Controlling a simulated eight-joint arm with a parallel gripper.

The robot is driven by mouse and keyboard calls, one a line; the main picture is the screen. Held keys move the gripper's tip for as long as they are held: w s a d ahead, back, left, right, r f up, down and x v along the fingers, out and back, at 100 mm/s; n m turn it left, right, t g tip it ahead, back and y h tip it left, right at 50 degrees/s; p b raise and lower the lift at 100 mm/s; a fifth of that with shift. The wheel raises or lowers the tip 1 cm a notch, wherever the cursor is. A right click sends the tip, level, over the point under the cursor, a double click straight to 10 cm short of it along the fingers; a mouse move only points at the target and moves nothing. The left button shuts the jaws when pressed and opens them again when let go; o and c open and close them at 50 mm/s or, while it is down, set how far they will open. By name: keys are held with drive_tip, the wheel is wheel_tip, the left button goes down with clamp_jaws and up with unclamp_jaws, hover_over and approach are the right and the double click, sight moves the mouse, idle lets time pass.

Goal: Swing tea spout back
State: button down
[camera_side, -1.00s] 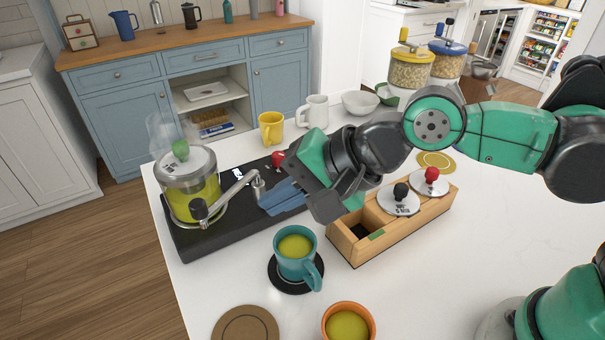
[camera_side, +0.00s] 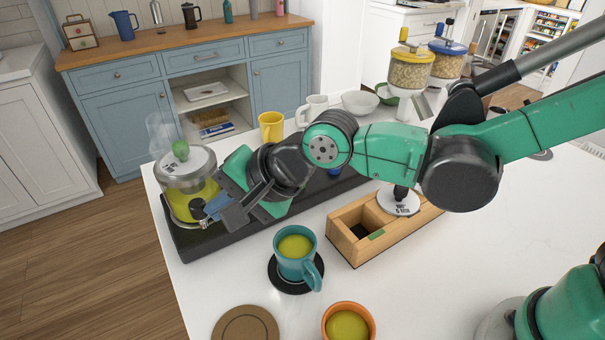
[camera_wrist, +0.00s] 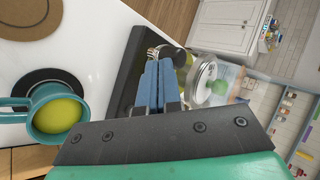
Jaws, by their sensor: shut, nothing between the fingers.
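The tea dispenser (camera_side: 183,200) is a glass jar of yellow-green tea with a steel lid and green knob, standing on a black base (camera_side: 205,243). My gripper (camera_side: 213,206), with blue fingers shut and empty, is at the front right of the jar, by the dark knob (camera_side: 197,209) at the spout's root. The metal spout is mostly hidden behind my gripper in the side view. In the wrist view, my fingertips (camera_wrist: 158,64) are close to a curved metal piece and dark knob (camera_wrist: 180,57), with the jar lid (camera_wrist: 203,80) beyond. I cannot tell whether they touch.
A teal mug of tea (camera_side: 296,255) stands on a dark coaster in front of the base. An orange cup (camera_side: 348,323) and a cork coaster (camera_side: 246,325) are nearer. A wooden box (camera_side: 350,215) stands to the right, a yellow mug (camera_side: 271,126) behind.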

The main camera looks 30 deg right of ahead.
drive_tip(key=shift+w+a, duration=0.65)
drive_tip(key=shift+w, duration=0.05)
drive_tip(key=s+f+v, duration=0.2)
drive_tip(key=v, duration=1.1)
drive_tip(key=d+f+n+h, duration=0.3)
drive_tip(key=d+n, duration=0.1)
drive_tip(key=d, duration=0.6)
drive_tip(key=w+d+f+n+h, duration=0.1)
drive_tip(key=d+n, duration=0.4)
drive_tip(key=d, duration=0.5)
drive_tip(key=f+h, duration=0.1)
drive_tip(key=h, duration=0.1)
drive_tip(key=shift+f+h, duration=0.3)
drive_tip(key=shift+f, duration=0.1)
